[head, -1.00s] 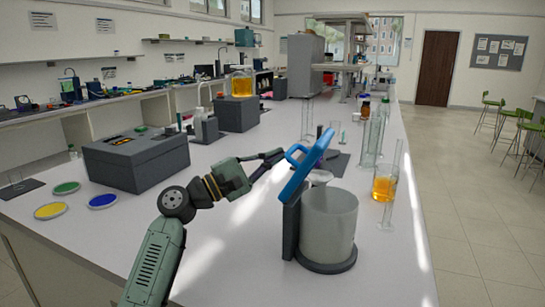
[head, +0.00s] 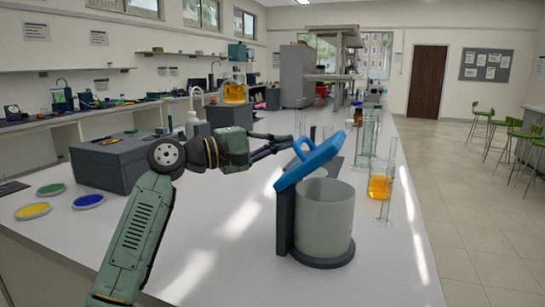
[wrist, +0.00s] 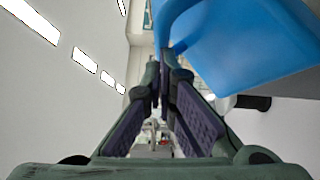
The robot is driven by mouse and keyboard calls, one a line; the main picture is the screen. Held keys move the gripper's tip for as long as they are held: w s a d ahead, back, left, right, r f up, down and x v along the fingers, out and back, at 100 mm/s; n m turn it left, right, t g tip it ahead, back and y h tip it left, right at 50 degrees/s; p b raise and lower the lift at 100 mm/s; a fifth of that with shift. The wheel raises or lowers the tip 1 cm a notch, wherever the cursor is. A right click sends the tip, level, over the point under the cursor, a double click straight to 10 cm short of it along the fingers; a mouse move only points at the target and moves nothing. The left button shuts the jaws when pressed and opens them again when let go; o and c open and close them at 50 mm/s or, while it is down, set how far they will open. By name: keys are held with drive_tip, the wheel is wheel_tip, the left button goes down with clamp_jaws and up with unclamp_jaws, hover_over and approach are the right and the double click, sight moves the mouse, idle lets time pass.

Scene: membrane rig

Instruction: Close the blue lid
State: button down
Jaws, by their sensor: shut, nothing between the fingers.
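The blue lid (head: 312,163) is tilted open above the grey cylindrical vessel (head: 325,222), with its lower left end at the dark upright post (head: 285,222) beside the vessel. A loop handle (head: 299,149) stands on its upper face. My gripper (head: 288,141) is shut and empty, with its fingertips at the handle on the upper left side of the lid. In the wrist view the fingertips (wrist: 163,58) are right beside the blue lid (wrist: 245,45); whether they touch it is hard to tell.
An orange-filled beaker (head: 380,187) and tall glass cylinders stand right of the vessel. A dark grey box (head: 112,163) and coloured discs, including a yellow one (head: 33,211), lie to the left. The bench front left of the vessel is clear.

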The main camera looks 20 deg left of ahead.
sight(300, 144)
drive_tip(key=d+m+g+y+b, duration=0.1)
drive_tip(key=d+m+y, duration=0.1)
drive_tip(key=d, duration=0.1)
drive_tip(key=shift+d+m, duration=0.15)
drive_tip(key=shift+m, duration=0.15)
drive_tip(key=shift+s+d+f+m+g+y, duration=0.1)
drive_tip(key=shift+d+f+m+g+y, duration=0.15)
drive_tip(key=shift+d+m+g+y, duration=0.5)
drive_tip(key=shift+d+f+m+y, duration=0.25)
drive_tip(key=shift+d+f+y, duration=0.1)
drive_tip(key=shift+d+y, duration=0.4)
drive_tip(key=shift+r, duration=0.1)
